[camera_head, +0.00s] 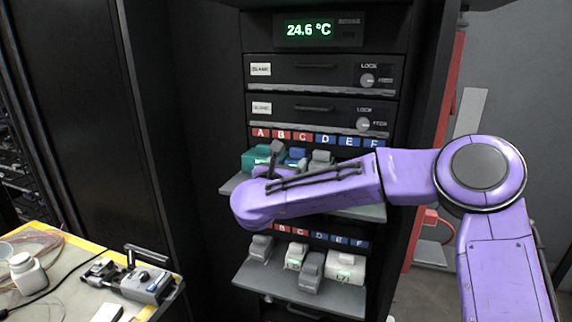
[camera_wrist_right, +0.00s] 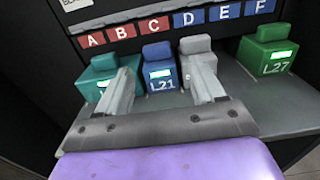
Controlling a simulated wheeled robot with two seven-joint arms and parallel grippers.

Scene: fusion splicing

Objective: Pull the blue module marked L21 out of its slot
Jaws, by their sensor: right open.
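The blue module marked L21 (camera_wrist_right: 158,56) sits in the upper row of the rack, below the C and D labels, with a lit green display on its front. It also shows in the head view (camera_head: 297,154), partly hidden by my right arm. My right gripper (camera_wrist_right: 161,72) is open in the right wrist view, with one finger on either side of the blue module. I cannot tell whether the fingers touch it. My left gripper is not in view.
A teal module (camera_wrist_right: 88,77) stands left of L21, and a grey module (camera_wrist_right: 195,44) is close on its right behind a finger. A green module L27 (camera_wrist_right: 271,55) is farther right. A lower shelf (camera_head: 290,284) holds several modules. A cluttered workbench (camera_head: 60,292) is at lower left.

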